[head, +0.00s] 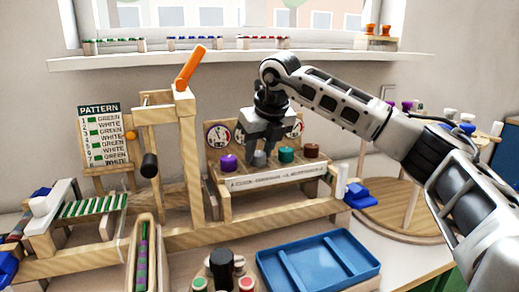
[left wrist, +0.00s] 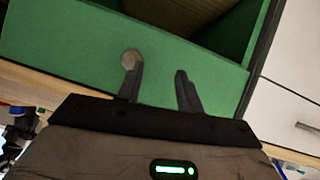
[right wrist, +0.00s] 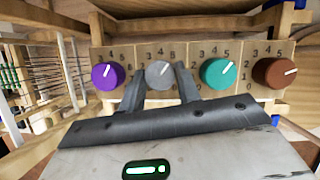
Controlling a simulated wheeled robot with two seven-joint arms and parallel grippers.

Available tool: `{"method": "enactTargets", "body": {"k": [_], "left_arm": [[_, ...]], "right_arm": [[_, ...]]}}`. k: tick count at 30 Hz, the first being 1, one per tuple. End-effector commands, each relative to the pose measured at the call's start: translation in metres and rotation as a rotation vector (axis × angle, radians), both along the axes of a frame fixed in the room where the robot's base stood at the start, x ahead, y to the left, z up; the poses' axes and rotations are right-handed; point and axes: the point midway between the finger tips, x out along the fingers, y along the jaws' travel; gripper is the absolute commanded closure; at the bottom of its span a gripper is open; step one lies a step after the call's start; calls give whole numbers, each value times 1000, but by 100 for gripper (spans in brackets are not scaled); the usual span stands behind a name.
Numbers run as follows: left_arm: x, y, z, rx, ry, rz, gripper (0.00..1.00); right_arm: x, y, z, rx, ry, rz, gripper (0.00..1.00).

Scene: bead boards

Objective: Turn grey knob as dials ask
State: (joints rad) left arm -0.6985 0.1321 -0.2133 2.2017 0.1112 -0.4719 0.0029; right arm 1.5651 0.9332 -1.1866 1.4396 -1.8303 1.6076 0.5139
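The grey knob (head: 259,158) stands in a row on a wooden panel, with a purple knob (head: 228,163) to its left and teal (head: 286,154) and brown (head: 311,150) knobs to its right. In the right wrist view the grey knob (right wrist: 159,75) has a white pointer mark tilted up and right, with a number scale around it. My right gripper (right wrist: 161,78) is open, a finger on each side of the grey knob; contact is unclear. White dials (head: 217,135) stand behind, partly hidden by my gripper. My left gripper (left wrist: 157,75) is open and empty, facing a green surface.
A blue divided tray (head: 318,264) lies in front of the panel. A wooden frame with an orange handle (head: 190,67) stands to the left, near a pattern board (head: 99,136). A round wooden stand (head: 405,215) is at the right. A window shelf (head: 240,57) runs behind.

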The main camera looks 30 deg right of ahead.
Motion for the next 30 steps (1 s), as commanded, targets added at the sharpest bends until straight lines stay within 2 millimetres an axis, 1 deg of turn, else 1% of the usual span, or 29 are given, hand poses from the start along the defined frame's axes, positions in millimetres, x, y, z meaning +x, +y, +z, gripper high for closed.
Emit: {"method": "enactTargets", "body": {"k": [7,13,30], "left_arm": [[0,0,1,0,-1,0,64],[0,0,6,-1,0,1,64],[1,6,19,56,19,-7,64]], "right_arm": [[0,0,1,0,0,7,90],[0,-1,2,1,-1,68,89],[1,-3,3,2,0,461,89]]}}
